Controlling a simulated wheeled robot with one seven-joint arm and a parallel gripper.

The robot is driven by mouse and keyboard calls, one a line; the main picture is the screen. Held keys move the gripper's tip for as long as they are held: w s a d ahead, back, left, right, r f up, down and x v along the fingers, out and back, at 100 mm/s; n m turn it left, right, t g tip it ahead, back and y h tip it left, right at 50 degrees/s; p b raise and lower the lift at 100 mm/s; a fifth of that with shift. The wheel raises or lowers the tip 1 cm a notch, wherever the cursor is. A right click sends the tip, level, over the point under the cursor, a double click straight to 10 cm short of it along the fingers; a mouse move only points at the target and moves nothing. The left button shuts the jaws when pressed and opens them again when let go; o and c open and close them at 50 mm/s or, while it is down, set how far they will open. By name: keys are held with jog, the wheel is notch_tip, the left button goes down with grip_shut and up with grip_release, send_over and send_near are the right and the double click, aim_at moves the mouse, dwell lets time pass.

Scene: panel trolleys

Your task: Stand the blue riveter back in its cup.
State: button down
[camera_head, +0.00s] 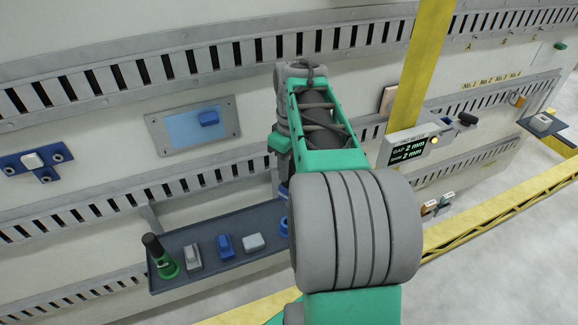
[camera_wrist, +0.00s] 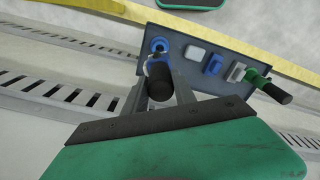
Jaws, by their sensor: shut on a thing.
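My gripper (camera_wrist: 162,82) is shut on the blue riveter, whose dark handle (camera_wrist: 160,80) shows between the two fingers in the wrist view. The blue cup (camera_wrist: 159,45) appears just beyond the handle, at the end of the dark tray. In the head view the cup (camera_head: 284,226) is partly covered by my arm, and the gripper is hidden behind my arm. The riveter's lower end is largely hidden, so I cannot tell whether it touches or enters the cup.
The dark tray (camera_head: 217,274) on the wall also bears a green riveter (camera_head: 158,254) in a green cup, a grey part (camera_head: 194,257), a blue part (camera_head: 225,246) and a pale block (camera_head: 253,242).

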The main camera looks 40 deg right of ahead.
jog(key=shift+f+b, duration=2.15)
jog(key=shift+f, duration=1.05)
jog(key=shift+f+b, duration=1.75)
jog(key=shift+f, duration=0.8)
jog(key=c, duration=0.9)
grip_release()
jog(key=shift+a+f, duration=0.1)
jog(key=r, duration=0.8)
jog(key=shift+s, duration=0.2)
jog(key=s+a+f+m+t+p, duration=0.1)
jog(key=s+a, duration=0.1)
jog(key=a, duration=0.4)
jog(key=s+a+f+m+p, duration=0.1)
jog(key=s+a, duration=0.1)
jog(key=a, duration=0.5)
jog(key=s+a+f+m+t+p, duration=0.1)
jog(key=s+a+p, duration=0.1)
jog(key=a, duration=0.5)
jog(key=shift+a+t, duration=0.1)
jog(key=shift+t, duration=0.2)
